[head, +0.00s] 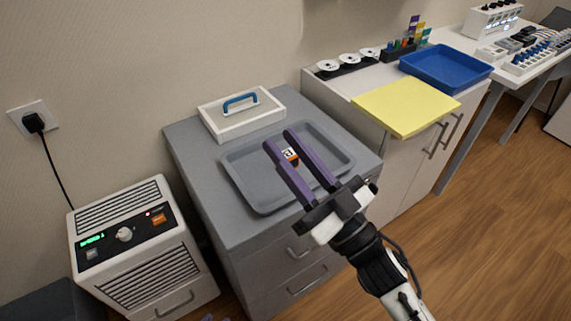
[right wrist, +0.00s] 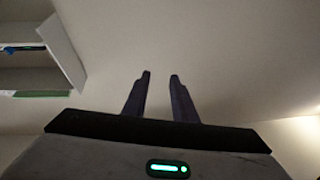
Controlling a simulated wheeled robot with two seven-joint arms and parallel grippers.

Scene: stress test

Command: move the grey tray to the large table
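The grey tray (head: 240,182) lies flat on top of a grey drawer cabinet (head: 197,150). A small dark item with an orange and white label (head: 290,155) shows between my right fingers, seemingly in the tray. My right gripper (head: 278,138) is over the tray in the head view, fingers apart. In the right wrist view its fingers (right wrist: 160,75) stand apart with nothing between them. Small purple bits at the bottom edge (head: 207,318) may be my left gripper's tips; the rest is out of frame. A long white table (head: 482,45) stands at the far right.
A white box with a blue handle (head: 241,116) sits behind the tray. A white cabinet bears a yellow mat (head: 405,105); a blue tray (head: 445,68) is beyond it. Devices (head: 535,55) crowd the table. A heater-like unit (head: 135,245) stands left. Floor (head: 470,230) is clear at right.

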